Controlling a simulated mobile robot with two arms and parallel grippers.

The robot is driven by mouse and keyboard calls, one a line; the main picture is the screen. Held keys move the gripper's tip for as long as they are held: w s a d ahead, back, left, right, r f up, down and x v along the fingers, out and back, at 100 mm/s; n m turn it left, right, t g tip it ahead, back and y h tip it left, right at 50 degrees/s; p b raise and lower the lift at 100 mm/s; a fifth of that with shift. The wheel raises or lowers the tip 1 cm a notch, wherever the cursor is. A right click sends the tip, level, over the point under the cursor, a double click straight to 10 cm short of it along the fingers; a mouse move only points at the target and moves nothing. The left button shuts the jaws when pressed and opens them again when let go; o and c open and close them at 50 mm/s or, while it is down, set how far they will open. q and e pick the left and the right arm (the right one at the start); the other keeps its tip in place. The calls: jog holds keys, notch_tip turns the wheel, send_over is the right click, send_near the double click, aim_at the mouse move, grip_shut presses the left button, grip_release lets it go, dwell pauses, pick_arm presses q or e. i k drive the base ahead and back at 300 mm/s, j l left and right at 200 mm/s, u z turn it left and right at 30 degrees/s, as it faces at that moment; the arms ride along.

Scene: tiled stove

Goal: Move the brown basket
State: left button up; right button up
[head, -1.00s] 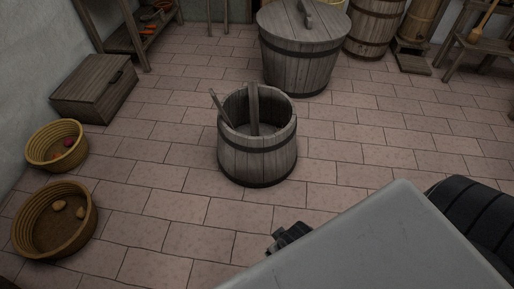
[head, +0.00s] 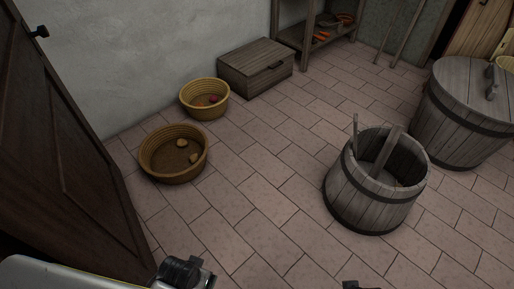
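The larger, browner woven basket (head: 156,166) stands upright on the tiled floor left of centre. A couple of potato-like lumps lie in it. A smaller yellow-tan basket (head: 188,109) stands just behind it, with red and orange items inside. My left arm comes in at the bottom left, and its dark end, my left gripper (head: 187,273), is low in the view, well short of the baskets; its fingers are not clear. A small dark tip at the bottom edge seems to be my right gripper (head: 362,285); most of it is cut off. Neither gripper touches a basket.
A dark wooden door (head: 60,150) stands close on the left. A wooden chest (head: 255,68) is by the wall behind the baskets. An open wooden tub (head: 368,202) and a lidded tub (head: 462,120) stand right. The floor between baskets and open tub is clear.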

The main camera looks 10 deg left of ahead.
aim_at(160, 156)
jog(key=i, duration=0.3)
jog(key=i+u, duration=0.35)
jog(key=i, duration=0.4)
jog(key=i+l+u, duration=0.15)
jog(key=i+u, duration=0.2)
jog(key=i, duration=0.45)
